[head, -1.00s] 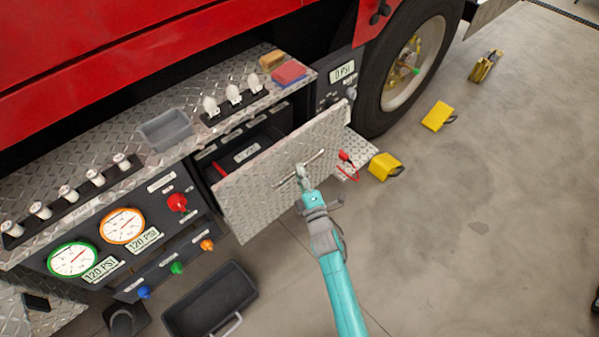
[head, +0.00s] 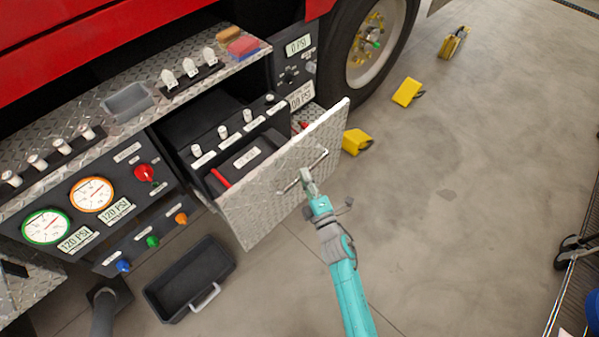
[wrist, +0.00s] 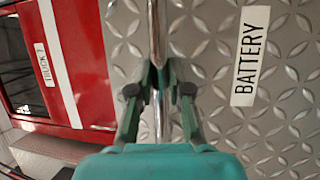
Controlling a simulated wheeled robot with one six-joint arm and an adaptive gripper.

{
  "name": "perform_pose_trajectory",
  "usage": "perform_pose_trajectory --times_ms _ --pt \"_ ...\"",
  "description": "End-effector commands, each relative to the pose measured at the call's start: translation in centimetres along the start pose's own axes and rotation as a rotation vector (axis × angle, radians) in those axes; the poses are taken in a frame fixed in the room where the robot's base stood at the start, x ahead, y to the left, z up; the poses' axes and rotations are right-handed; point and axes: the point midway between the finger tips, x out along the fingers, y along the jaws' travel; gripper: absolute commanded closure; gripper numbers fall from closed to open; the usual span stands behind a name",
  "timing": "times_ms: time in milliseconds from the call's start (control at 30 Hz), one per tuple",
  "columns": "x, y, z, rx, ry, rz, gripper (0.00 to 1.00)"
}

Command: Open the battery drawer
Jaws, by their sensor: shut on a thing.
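The battery drawer (head: 262,212) has a silver diamond-plate front and stands pulled out from the truck's side panel. Its dark inside shows, with a battery-like black box, a red bar and several white-topped knobs. In the wrist view a white BATTERY label (wrist: 250,57) is on the diamond-plate front. A metal bar handle (head: 318,160) runs across the front; it also shows in the wrist view (wrist: 154,30). My gripper (head: 307,182) is shut on this handle, with its two fingers on either side of the bar in the wrist view (wrist: 159,92).
A black bin (head: 190,278) with a handle lies on the floor below the panel, left of the drawer. Yellow wheel chocks (head: 356,141) lie near the tire (head: 375,45). A cart or rack (head: 575,270) stands at the right edge. The floor right of my arm is clear.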

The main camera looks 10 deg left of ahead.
Motion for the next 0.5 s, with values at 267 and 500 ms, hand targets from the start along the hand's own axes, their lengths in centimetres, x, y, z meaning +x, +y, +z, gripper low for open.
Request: perform_pose_trajectory --times_ms 267,500 --pt "-0.01 0.95 0.42 -0.002 -0.001 0.016 1.0" --pt "0.03 0.99 0.44 -0.002 -0.002 0.016 0.8"
